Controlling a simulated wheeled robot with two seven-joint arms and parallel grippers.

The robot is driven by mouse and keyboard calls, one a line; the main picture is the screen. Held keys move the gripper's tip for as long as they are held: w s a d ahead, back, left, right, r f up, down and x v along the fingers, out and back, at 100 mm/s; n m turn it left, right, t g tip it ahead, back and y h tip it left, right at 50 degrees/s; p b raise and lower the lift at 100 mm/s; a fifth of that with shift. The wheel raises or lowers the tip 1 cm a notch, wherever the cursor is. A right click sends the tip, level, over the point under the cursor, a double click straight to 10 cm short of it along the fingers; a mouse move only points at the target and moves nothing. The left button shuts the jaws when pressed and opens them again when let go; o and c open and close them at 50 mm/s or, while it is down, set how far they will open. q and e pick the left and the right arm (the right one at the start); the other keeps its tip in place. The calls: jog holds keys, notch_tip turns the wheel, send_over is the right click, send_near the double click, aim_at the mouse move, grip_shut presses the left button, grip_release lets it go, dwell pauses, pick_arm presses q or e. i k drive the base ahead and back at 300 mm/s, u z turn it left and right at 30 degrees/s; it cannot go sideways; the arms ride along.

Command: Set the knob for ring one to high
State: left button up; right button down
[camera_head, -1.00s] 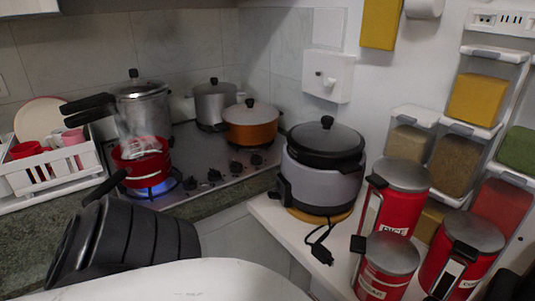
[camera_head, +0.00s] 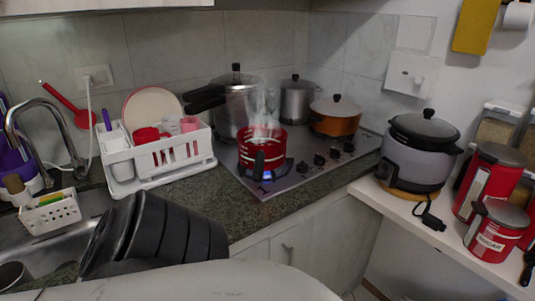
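The stove (camera_head: 285,190) is a grey cooktop set in the counter at the middle. Several small dark knobs (camera_head: 319,159) sit in a row along its right front side. I cannot tell which knob belongs to ring one or how it is turned. A red pot (camera_head: 262,139) steams at the front of the stove, with a blue flame (camera_head: 267,176) under it. A black ribbed part of my arm is at the lower left, well short of the knobs. Neither gripper's fingers show.
A white dish rack (camera_head: 158,155) stands left of the stove. A pressure cooker (camera_head: 235,108), a grey pot (camera_head: 297,100) and an orange pot (camera_head: 336,118) stand at the back. A rice cooker (camera_head: 421,150) and red canisters (camera_head: 490,180) are on the right shelf.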

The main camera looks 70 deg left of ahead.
aim_at(302, 167)
jog(key=u, duration=1.5)
